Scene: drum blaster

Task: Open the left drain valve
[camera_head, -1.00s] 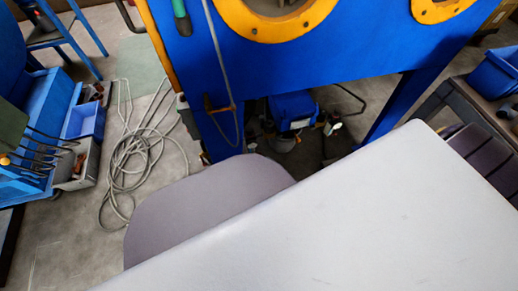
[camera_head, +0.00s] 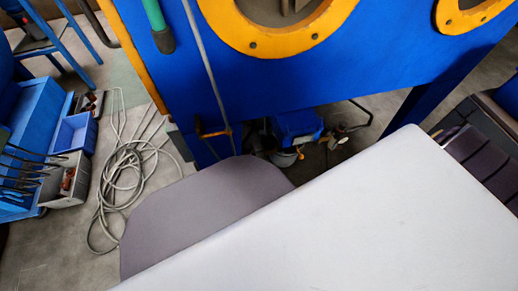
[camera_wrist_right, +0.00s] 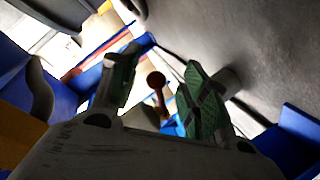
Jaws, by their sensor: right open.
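The blue blaster cabinet (camera_head: 300,75) with yellow-orange round port rims (camera_head: 277,46) fills the top of the head view. A small orange-brown fitting (camera_head: 210,133) sits at its lower left, beside a grey hose. I cannot tell for sure whether it is the left drain valve. In the right wrist view my right gripper (camera_wrist_right: 158,75) is open, with green pads on both fingers. A rusty brown round-ended part (camera_wrist_right: 156,81) shows beyond and between the fingers, and I see no contact. My left gripper is not in view.
A coiled grey hose (camera_head: 130,180) lies on the floor left of the cabinet. Blue and grey bins (camera_head: 75,135) stand at the far left. A blue container (camera_head: 297,127) is under the cabinet. A dark slatted surface (camera_head: 480,155) is at the right.

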